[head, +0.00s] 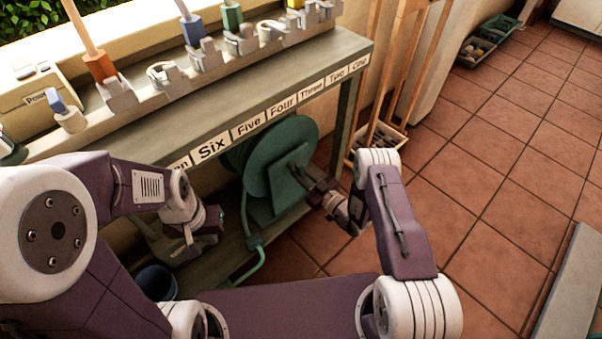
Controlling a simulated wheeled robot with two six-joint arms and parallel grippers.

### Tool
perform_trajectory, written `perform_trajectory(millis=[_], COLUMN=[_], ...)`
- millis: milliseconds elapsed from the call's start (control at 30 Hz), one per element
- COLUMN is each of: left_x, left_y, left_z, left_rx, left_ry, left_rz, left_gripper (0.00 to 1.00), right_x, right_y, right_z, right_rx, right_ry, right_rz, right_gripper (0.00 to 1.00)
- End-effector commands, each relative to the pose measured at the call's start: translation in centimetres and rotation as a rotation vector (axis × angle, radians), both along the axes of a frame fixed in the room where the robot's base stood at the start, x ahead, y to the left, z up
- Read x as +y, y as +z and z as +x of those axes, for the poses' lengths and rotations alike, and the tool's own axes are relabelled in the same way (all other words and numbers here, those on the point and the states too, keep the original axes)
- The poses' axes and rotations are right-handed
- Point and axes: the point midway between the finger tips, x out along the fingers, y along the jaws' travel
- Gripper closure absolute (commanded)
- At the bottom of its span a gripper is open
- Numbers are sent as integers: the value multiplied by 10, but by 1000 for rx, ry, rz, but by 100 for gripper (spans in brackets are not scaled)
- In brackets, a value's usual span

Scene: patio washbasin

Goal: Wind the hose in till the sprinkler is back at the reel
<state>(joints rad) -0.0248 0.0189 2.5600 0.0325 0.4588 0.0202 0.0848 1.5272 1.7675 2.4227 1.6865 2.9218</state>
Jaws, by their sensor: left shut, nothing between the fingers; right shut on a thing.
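The green hose reel (262,160) stands below the labelled bench, its round side plate facing me. My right gripper (306,178) is at the side of the reel, shut on its crank handle, which the fingers mostly hide. A green hose (251,268) runs down from the reel through a green fitting (254,243) and curves toward the bottom of the view, where my own body hides it. I cannot make out the sprinkler. My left gripper (188,238) is shut and empty, left of the reel and apart from it.
The bench (330,62) carries a rail of clips with coloured-handled tools and number labels along its front. A blue bucket (157,281) stands at lower left. Wooden poles rise from a small crate (392,137) right of the reel. The tiled floor (500,190) at right is largely clear.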

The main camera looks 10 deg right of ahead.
Motion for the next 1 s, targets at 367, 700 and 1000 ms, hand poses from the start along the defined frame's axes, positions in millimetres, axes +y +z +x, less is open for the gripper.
perform_trajectory(millis=[367,700,1000], left_x=[0,0,0], left_y=[0,3,31], left_z=[0,0,0], left_rx=[0,0,0], left_ry=[0,0,0], left_rz=[0,0,0], left_gripper=[100,100,100], right_x=[0,-3,-40], right_y=[-1,1,3], right_z=[0,-3,-53], right_rx=[2,2,4], right_ry=[1,-1,-5], right_rz=[-1,-2,0], right_gripper=[58,58,58])
